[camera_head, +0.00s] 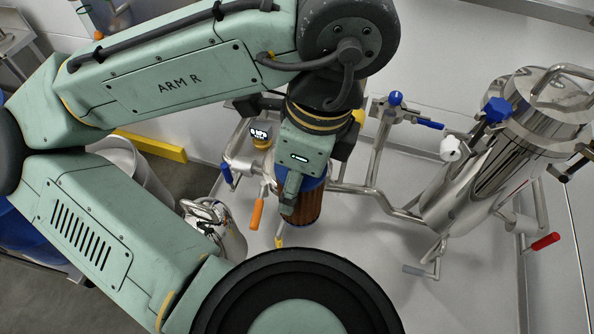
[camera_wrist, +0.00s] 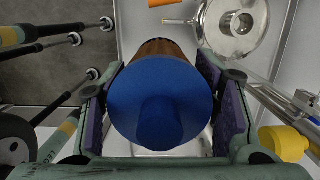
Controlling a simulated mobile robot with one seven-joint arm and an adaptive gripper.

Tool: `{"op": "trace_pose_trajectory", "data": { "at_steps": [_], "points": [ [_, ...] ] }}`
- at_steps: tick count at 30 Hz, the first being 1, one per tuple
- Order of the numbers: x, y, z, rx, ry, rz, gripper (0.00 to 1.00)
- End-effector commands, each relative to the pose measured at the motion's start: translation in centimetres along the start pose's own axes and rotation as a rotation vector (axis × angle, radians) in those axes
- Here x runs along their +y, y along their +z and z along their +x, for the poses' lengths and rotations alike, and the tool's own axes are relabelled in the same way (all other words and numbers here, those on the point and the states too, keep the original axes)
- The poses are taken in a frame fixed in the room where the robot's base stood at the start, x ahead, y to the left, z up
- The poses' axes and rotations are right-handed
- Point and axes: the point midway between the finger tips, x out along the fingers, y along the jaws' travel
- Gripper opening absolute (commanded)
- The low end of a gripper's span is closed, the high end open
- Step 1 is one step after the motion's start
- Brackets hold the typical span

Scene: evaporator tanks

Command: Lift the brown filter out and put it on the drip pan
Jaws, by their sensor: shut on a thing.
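The brown filter (camera_head: 303,209) has a pleated brown body and a blue end cap. It shows below my gripper (camera_head: 308,180) in the head view. In the wrist view the blue cap (camera_wrist: 160,103) faces the camera, with a little brown body behind it. My gripper's purple-padded fingers are shut on the cap from both sides. The filter's far end shows in the head view with no housing around it. A pale grey surface (camera_head: 345,285), perhaps the drip pan, lies below; I cannot tell the gap between it and the filter.
A tall steel tank (camera_head: 480,175) with pipes and valves stands at the right. A small steel vessel (camera_head: 218,228) is at the left, near an orange handle (camera_head: 257,214). A yellow knob (camera_wrist: 284,143) is close to my right finger in the wrist view.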

Motion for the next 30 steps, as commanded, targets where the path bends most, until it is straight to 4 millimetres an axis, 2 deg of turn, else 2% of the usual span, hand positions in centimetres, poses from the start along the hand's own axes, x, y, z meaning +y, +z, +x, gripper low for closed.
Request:
{"op": "trace_pose_trajectory", "data": {
  "at_steps": [20, 30],
  "points": [
    [0.0, 0.2, -1.6, 0.000, 0.000, 0.000, 0.16],
    [0.0, 0.0, 0.1, 0.000, 0.000, 0.001, 0.16]
  ]
}}
